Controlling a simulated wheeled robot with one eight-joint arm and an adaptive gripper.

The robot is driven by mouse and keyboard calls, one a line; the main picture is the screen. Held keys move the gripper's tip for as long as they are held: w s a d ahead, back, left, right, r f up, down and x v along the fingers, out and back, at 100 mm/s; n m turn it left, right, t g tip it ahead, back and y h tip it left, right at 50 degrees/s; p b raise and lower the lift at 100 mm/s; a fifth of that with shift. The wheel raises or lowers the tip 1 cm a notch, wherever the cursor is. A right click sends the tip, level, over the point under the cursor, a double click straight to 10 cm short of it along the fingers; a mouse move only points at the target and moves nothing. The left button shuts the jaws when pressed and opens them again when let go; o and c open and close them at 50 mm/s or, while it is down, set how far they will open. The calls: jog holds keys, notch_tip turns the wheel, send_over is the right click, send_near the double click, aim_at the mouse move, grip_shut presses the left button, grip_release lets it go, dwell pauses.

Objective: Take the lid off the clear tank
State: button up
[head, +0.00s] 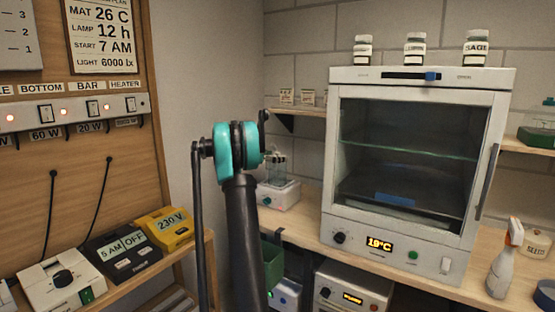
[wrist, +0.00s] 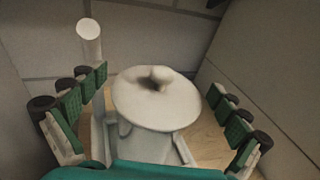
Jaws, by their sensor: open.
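In the wrist view a round, pale lid (wrist: 150,103) with a small knob (wrist: 160,76) sits on top of the tank (wrist: 148,146), whose body shows below the rim. My gripper (wrist: 158,84) is open, with one green-padded finger left of the lid and the other right of it. I see no contact between the fingers and the lid. In the head view the clear tank (head: 276,170) stands on a white base unit in the corner, partly behind my arm.
A pale cylinder (wrist: 90,40) stands beyond the left finger in the wrist view. A wall is close on the right there. In the head view a large glass-fronted cabinet (head: 415,155) stands right of the tank, and a shelf (head: 300,111) with small packets is above it.

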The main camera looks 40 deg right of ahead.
jog(key=c, duration=0.9)
jog(key=shift+r, duration=0.1)
notch_tip(320, 180, up, 20)
jog(key=shift+f, duration=0.1)
